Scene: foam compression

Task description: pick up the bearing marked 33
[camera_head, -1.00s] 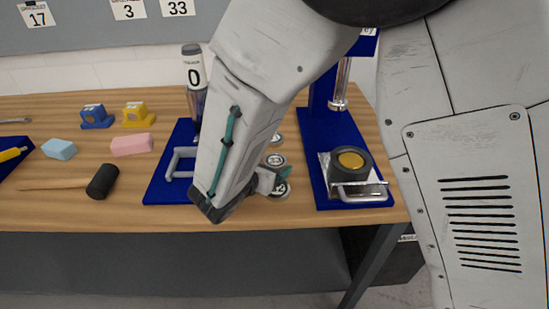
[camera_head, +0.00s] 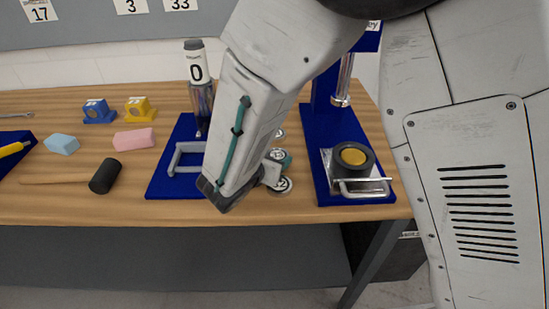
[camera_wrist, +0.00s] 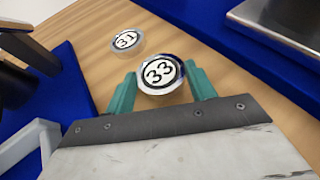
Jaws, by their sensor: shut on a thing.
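The bearing marked 33 (camera_wrist: 160,74) is a round silvery disc with a white label, seen in the wrist view. My gripper (camera_wrist: 161,88) has its two teal fingers on either side of it, shut on it. Whether the bearing touches the table cannot be told. In the head view my gripper (camera_head: 275,170) is at the row of bearings, partly hidden by my arm, and the 33 label cannot be read there.
A bearing marked 31 (camera_wrist: 127,40) lies just beyond on the wooden table (camera_head: 250,212). Another bearing (camera_head: 281,185) lies near the gripper in the head view. A blue-based press (camera_head: 322,190) stands right, a blue stand (camera_head: 160,185) left.

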